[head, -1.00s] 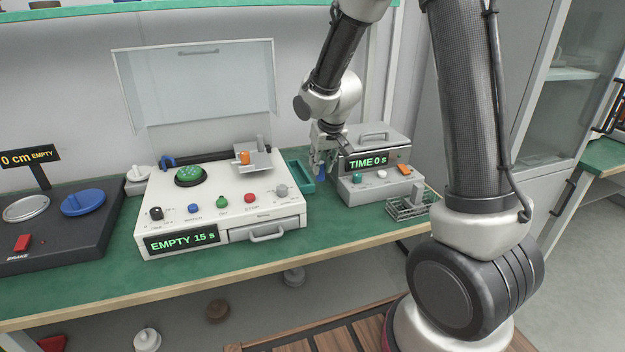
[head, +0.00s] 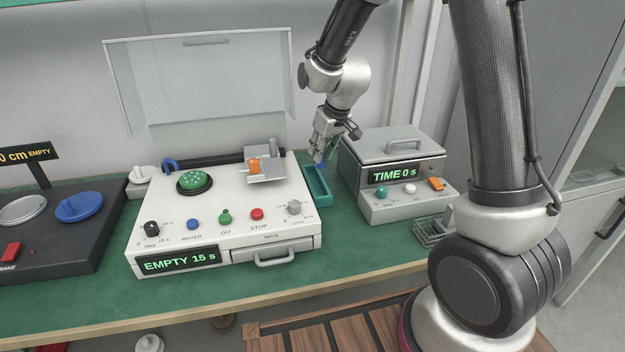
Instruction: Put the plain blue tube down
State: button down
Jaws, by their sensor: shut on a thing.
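My gripper (head: 322,155) is at the back right of the green bench, above the green tray (head: 318,190) between the white machine and the grey timer box. It is shut on a small blue thing, the plain blue tube (head: 323,163), of which only a sliver shows between and below the fingers. The tube is too small and too covered to tell its tilt, or whether it touches the tray.
The white machine (head: 175,235) with its raised clear lid (head: 200,85) stands left of the tray. The grey timer box (head: 395,205) stands right, with a wire basket (head: 432,230) by it. A dark station (head: 60,250) is at far left. The bench's front strip (head: 215,295) is clear.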

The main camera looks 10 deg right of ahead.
aim_at(320, 166)
jog(key=f, duration=0.6)
jog(key=shift+w, duration=0.35)
notch_tip(320, 166, down, 4)
jog(key=shift+s+f, duration=0.1)
jog(key=shift+f, duration=0.1)
jog(key=shift+s+f, duration=0.2)
jog(key=shift+f, duration=0.15)
jog(key=c, duration=1.7)
grip_release()
jog(key=o, duration=0.4)
jog(key=shift+w+f, duration=0.1)
jog(key=shift+f, duration=0.1)
jog(key=shift+o, duration=0.2)
jog(key=shift+a, duration=0.1)
